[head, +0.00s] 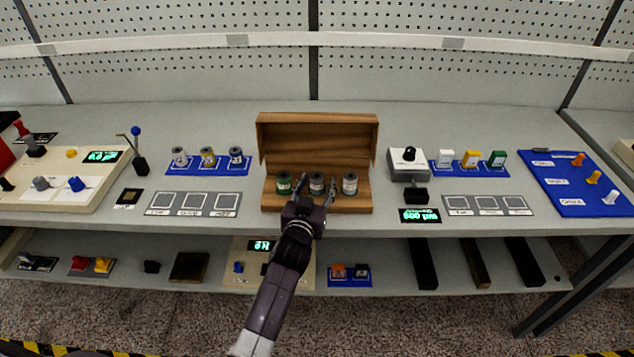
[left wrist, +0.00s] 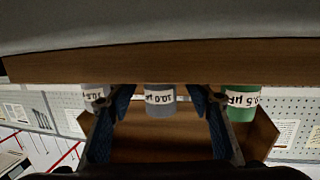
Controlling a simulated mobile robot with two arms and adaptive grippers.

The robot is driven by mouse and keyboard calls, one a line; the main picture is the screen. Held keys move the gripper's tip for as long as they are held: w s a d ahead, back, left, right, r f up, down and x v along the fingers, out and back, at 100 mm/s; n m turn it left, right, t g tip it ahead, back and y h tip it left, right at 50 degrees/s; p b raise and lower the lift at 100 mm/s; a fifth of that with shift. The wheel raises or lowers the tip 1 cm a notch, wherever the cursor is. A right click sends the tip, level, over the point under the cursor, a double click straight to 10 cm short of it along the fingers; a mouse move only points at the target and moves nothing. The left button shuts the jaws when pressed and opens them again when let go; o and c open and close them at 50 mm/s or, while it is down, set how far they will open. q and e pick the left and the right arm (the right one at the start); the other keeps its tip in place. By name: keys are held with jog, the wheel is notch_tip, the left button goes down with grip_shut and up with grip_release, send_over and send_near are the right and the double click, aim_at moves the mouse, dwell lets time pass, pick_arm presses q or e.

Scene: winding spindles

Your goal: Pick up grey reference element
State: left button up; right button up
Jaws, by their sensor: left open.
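The grey reference element (head: 317,184) is a small cylinder with a white label. It stands in the middle of a row in the open wooden box (head: 318,131), between a green element (head: 284,183) and a whitish one (head: 350,184). My left gripper (head: 316,190) is open, its fingers reaching to either side of the grey element. In the left wrist view, which is upside down, the grey element (left wrist: 159,112) with its "10.0 µF" label shows between the open fingers (left wrist: 165,97). The green element (left wrist: 241,106) and the whitish one (left wrist: 95,96) lie outside them. My right gripper is not in view.
A blue tray with several spools (head: 208,168) lies left of the box. A grey-white device (head: 408,165) and coloured blocks (head: 471,159) stand to the right. Square-marked plates (head: 194,203) lie near the front edge. The shelf behind the box is clear.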

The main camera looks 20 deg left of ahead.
pick_arm(q)
jog(key=shift+c, duration=0.6)
jog(key=c, duration=1.2)
